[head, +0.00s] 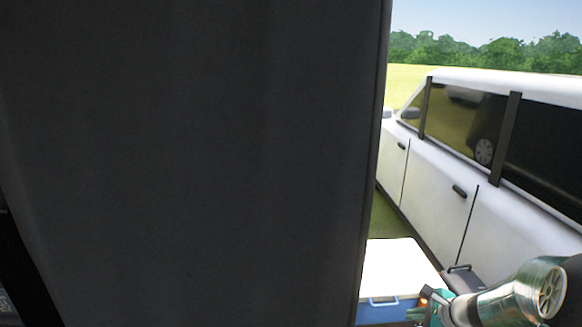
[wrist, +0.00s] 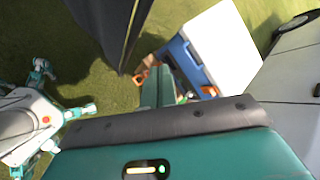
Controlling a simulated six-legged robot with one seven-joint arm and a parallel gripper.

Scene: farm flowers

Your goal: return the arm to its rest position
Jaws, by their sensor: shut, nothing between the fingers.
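My gripper (wrist: 160,86) shows in the wrist view as a narrow teal part beyond the broad teal and black wrist housing. It is shut with nothing in it. My arm reaches in at the lower right of the head view, where its teal and orange end (head: 432,302) lies in front of the cooler. The blue cooler (head: 384,309) with a white lid is at the bottom of the head view. The wrist view shows the cooler (wrist: 183,62) just beyond my gripper; I cannot tell whether they touch. My white and teal body is at the left of the wrist view.
A large dark panel (head: 190,150) fills most of the head view and hides what is behind it. A white vehicle (head: 435,190) stands along the right. A grey case (head: 461,280) sits beside the cooler. Open grass (wrist: 30,25) shows in the wrist view.

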